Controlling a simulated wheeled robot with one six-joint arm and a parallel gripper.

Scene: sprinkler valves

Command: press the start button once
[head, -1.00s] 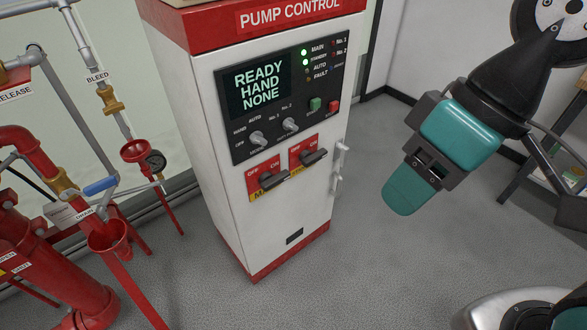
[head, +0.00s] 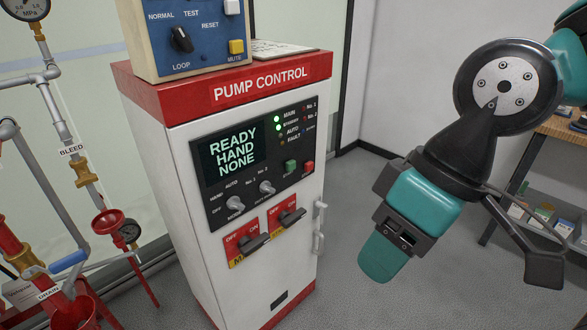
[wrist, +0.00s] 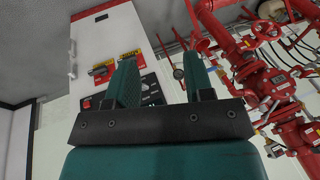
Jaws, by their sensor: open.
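The white pump control cabinet (head: 240,215) with a red top stands in the middle of the head view. Its dark panel (head: 215,190) has a lit screen (head: 233,152) reading READY HAND NONE. A green button (head: 290,167) sits at the panel's right, beside a red button (head: 308,167); their small labels are unreadable. My gripper (head: 380,260) is to the right of the cabinet, apart from it and lower than the buttons. In the wrist view my gripper (wrist: 161,72) is open and empty. The red button (wrist: 87,103) shows there left of the fingers; I cannot make out the green one.
Two red-plated switches (head: 265,235) and a side handle (head: 319,228) project from the cabinet. A blue-faced test box (head: 190,40) stands on top. Red pipes and funnels (head: 108,222) are at left. A shelf table (head: 535,180) is at right. Grey floor shows between cabinet and table.

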